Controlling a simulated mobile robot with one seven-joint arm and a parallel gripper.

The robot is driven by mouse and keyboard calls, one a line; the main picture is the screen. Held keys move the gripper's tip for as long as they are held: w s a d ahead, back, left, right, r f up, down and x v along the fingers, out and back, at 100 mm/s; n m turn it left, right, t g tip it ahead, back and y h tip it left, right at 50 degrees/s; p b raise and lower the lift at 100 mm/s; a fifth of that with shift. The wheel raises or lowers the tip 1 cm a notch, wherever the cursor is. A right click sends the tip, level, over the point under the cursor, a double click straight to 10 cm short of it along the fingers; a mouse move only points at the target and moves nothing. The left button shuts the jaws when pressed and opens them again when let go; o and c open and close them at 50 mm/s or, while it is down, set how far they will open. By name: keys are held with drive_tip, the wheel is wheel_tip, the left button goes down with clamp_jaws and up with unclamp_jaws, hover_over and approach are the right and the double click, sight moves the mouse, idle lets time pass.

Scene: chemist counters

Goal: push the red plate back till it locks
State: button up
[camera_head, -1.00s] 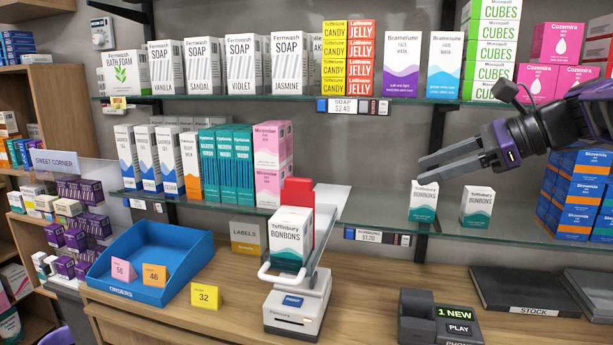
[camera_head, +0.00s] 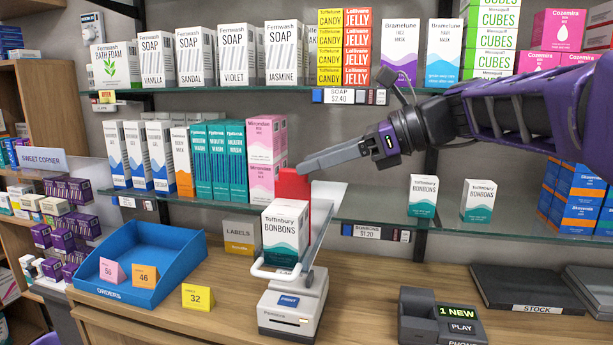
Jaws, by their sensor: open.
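The red plate (camera_head: 294,186) stands upright in a narrow clear-sided pusher tray (camera_head: 321,222) at the glass shelf's front. A white and teal Tuffinbury Bonbons box (camera_head: 285,235) stands in front of it and hides its lower left part. My gripper (camera_head: 303,166) reaches in from the right, its fingers pointing left. The fingertips are at the plate's top right edge in the picture; whether they touch it I cannot tell. The fingers overlap in this view, and the gripper is open with nothing seen between them. The rear of the plate's track is hidden.
Two bonbons boxes (camera_head: 423,196) stand right on the lower shelf. A white printer (camera_head: 292,305) stands below the tray.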

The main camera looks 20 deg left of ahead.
sight(293, 169)
drive_tip(key=shift+b+x, duration=0.3)
drive_tip(key=shift+x, duration=2)
drive_tip(key=shift+d, duration=0.1)
clamp_jaws()
